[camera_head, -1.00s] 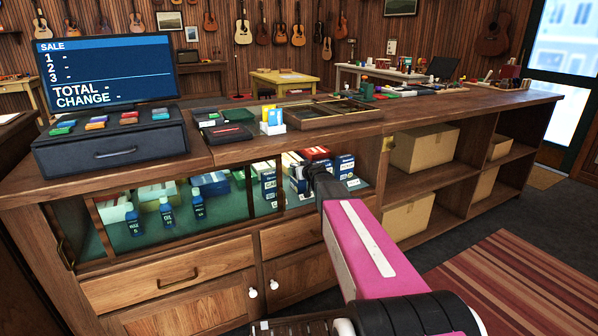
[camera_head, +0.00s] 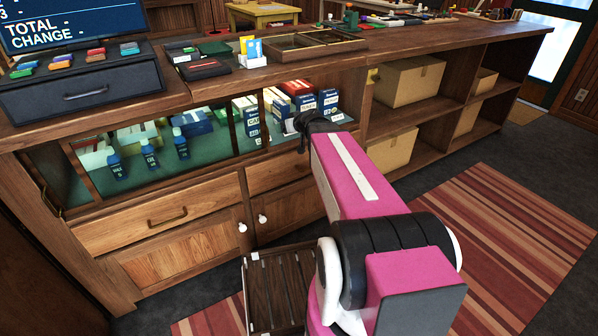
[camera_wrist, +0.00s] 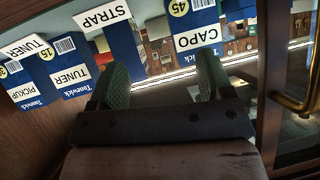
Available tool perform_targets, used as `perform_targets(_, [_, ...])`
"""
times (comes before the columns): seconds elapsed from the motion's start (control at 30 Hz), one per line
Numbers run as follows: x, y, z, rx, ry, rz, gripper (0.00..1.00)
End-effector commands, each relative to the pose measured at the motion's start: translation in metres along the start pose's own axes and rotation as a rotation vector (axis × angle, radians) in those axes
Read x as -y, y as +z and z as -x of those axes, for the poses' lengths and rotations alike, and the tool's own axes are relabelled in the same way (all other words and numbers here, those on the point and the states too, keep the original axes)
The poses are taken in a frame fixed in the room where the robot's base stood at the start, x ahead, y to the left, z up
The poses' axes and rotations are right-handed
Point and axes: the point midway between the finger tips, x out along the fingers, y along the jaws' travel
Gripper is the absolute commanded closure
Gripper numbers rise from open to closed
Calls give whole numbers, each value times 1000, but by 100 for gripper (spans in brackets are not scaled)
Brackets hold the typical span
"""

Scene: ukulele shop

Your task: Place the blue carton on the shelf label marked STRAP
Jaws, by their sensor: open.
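Several blue cartons with white name panels stand in the glass-fronted case. In the wrist view, one blue carton (camera_wrist: 124,45) has a panel reading STRAP, and another (camera_wrist: 197,17) reads CAPO. Cartons marked TUNER and PICKUP (camera_wrist: 45,75) are at the left. In the head view, blue cartons show at the case's right part (camera_head: 307,108). I cannot make out a separate STRAP shelf label. My gripper (camera_wrist: 163,82) is open and empty, its green-padded fingers pointing toward the cartons. In the head view, the black arm end (camera_head: 308,122) is at the case's right side; its fingers are hidden.
The wooden frame and a brass handle (camera_wrist: 298,102) are close on the right in the wrist view. Blue bottles (camera_head: 149,153) stand at the case's left. The counter above holds a wooden tray (camera_head: 305,42). Cardboard boxes (camera_head: 408,80) fill the open shelves at right.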

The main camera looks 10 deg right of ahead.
Motion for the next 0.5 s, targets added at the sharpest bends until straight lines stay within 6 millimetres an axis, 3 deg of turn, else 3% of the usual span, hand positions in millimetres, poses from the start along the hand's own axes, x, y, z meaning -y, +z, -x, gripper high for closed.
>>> perform_targets(0.1, [31,54,7,199,-48,-56,27])
perform_targets(0.23, [54,115,24,457,-34,-136,27])
perform_targets(0.4, [68,187,62,786,111,-241,27])
perform_targets(0.5, [69,212,82,908,213,-281,27])
